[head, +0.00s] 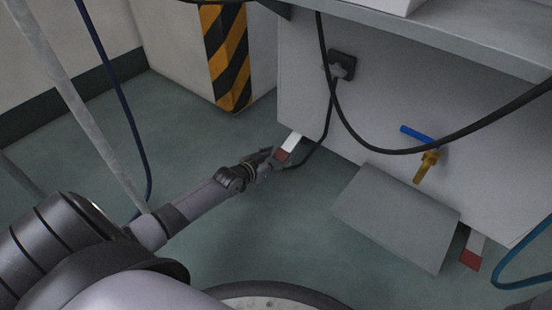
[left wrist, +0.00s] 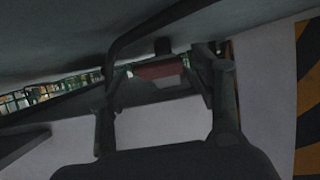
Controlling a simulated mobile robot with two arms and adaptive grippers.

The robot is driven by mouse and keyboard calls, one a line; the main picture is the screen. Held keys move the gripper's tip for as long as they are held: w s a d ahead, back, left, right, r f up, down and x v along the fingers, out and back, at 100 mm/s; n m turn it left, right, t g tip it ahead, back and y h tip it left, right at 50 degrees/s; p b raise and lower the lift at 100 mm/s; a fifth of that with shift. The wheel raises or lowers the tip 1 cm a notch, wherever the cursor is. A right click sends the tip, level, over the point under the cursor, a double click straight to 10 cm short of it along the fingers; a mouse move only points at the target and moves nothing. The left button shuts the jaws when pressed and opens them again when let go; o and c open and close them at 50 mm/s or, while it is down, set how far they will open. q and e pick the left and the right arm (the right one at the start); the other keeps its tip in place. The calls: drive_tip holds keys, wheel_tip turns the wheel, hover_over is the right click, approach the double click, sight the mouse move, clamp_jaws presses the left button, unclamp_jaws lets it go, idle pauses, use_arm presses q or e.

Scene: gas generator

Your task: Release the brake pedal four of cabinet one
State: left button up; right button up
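A brake pedal (head: 289,148), white with a dark red end, sticks out low at the left corner of the cabinet (head: 300,95). My left gripper (head: 271,158) is right at its red end in the head view. In the left wrist view the two fingers (left wrist: 163,68) stand wide apart, and the red pedal end (left wrist: 160,71) shows between them. Whether a finger touches the pedal cannot be told. A second pedal (head: 473,250), also white with a red end, is low on the cabinet at right. My right gripper is not in view.
A grey plate (head: 395,217) lies low in front of the cabinet between the pedals. A brass valve with a blue handle (head: 418,134) projects above it. Black cables (head: 400,151) hang across the cabinet front. A striped column (head: 226,60) stands behind; floor at left is mostly clear.

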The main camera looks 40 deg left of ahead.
use_arm(q)
clamp_jaws()
idle(0.6)
